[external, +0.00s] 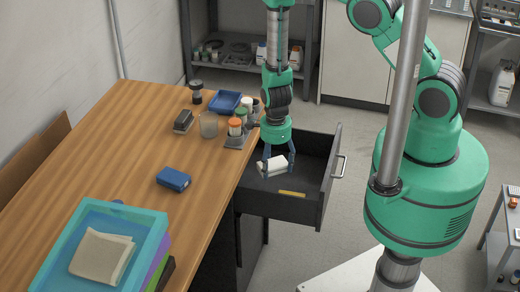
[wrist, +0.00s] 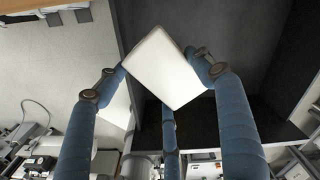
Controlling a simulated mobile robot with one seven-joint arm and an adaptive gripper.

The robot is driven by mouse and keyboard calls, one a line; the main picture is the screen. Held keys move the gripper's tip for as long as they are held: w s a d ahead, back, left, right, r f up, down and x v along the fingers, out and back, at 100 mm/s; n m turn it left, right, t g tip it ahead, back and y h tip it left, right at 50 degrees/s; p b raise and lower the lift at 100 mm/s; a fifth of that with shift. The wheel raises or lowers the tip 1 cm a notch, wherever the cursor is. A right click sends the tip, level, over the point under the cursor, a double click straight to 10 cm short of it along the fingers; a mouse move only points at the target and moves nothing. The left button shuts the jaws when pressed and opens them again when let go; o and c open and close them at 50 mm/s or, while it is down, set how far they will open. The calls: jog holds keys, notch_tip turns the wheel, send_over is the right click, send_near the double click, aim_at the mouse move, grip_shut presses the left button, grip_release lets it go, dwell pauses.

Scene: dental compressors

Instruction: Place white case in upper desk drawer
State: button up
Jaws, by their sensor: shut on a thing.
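The white case (external: 274,165) is a small box held in my gripper (external: 276,162), over the open upper desk drawer (external: 319,199). In the wrist view the white case (wrist: 165,68) sits tilted between the blue fingers of my gripper (wrist: 160,70), which are shut on it. The dark drawer (wrist: 215,28) lies behind the case in that view. The drawer is pulled out from the desk to the right, with its handle on its right side. A yellow item (external: 292,194) lies on the drawer floor. The exact height of the case above the drawer floor is hard to tell.
The wooden desk (external: 140,140) stands left of the drawer. It holds a blue box (external: 173,179), a glass (external: 208,124), small bottles (external: 235,127), a blue tray (external: 225,102) and a teal tray (external: 60,240) with a cloth. Shelves and cabinets stand behind.

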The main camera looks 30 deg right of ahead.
jog(key=w+d+f+m+b, duration=0.1)
jog(key=w+d+f+m, duration=0.1)
jog(key=d+m, duration=0.2)
jog(key=w+d+f+m+b, duration=0.2)
jog(key=d+f+m, duration=0.1)
jog(key=d, duration=0.5)
jog(key=shift+f+m, duration=0.2)
jog(key=shift+m, duration=0.3)
jog(key=shift+b, duration=0.3)
jog(key=b, duration=0.3)
send_over(294, 186)
jog(key=shift+d+f, duration=0.15)
jog(key=shift+f, duration=2.75)
jog(key=shift+f+b, duration=1.25)
jog(key=shift+f, duration=0.85)
jog(key=shift+f, duration=0.2)
jog(key=o, duration=1.3)
jog(key=shift+r, duration=0.1)
jog(key=shift+c, duration=0.2)
